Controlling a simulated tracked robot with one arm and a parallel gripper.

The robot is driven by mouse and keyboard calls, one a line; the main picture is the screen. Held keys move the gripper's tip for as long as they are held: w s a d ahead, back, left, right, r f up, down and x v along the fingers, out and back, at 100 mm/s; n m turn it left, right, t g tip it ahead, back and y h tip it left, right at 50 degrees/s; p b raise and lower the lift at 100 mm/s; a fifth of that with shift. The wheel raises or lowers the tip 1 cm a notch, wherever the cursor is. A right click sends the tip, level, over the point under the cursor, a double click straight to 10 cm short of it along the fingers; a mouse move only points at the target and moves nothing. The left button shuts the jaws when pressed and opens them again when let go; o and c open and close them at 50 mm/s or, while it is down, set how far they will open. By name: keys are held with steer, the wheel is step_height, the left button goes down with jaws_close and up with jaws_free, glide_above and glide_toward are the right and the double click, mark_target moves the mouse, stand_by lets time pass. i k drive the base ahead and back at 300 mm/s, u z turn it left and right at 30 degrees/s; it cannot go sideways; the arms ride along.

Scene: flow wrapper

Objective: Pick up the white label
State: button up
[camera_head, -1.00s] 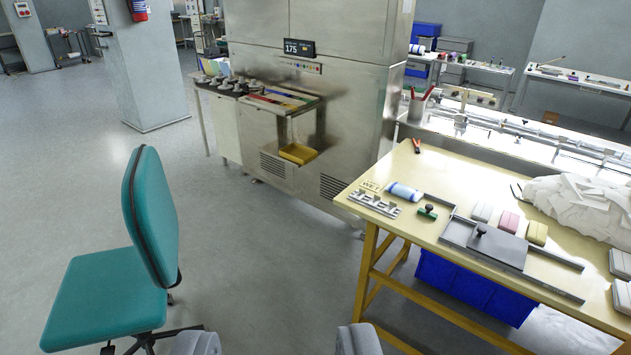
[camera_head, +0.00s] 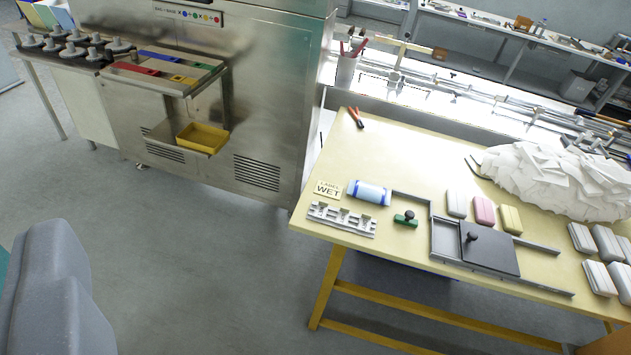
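A small pale card (camera_head: 327,188) lettered "WET", with a smaller word above it, stands near the left end of the yellow worktable (camera_head: 390,262). I cannot pick out a separate white label for certain. A big heap of white paper-like pieces (camera_head: 560,178) lies at the table's right rear. My gripper's fingers do not show clearly. A rounded grey part (camera_head: 60,290), probably mine, fills the lower left and is apart from the table.
Near the card are a blue-white roll (camera_head: 369,193), a grey notched rack (camera_head: 341,219), a green-based stamp (camera_head: 406,218) and a dark plate with a knob (camera_head: 489,248). Several wrapped bars lie farther right. A steel machine (camera_head: 250,110) stands left; floor before it is clear.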

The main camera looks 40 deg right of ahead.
mark_target(321, 208)
steer(key=z, duration=0.65)
steer(key=i, duration=1.2)
steer(key=z, duration=0.85)
steer(key=k, duration=0.85)
steer(key=z, duration=0.2)
steer(key=i, duration=0.9)
steer(key=u, duration=0.1)
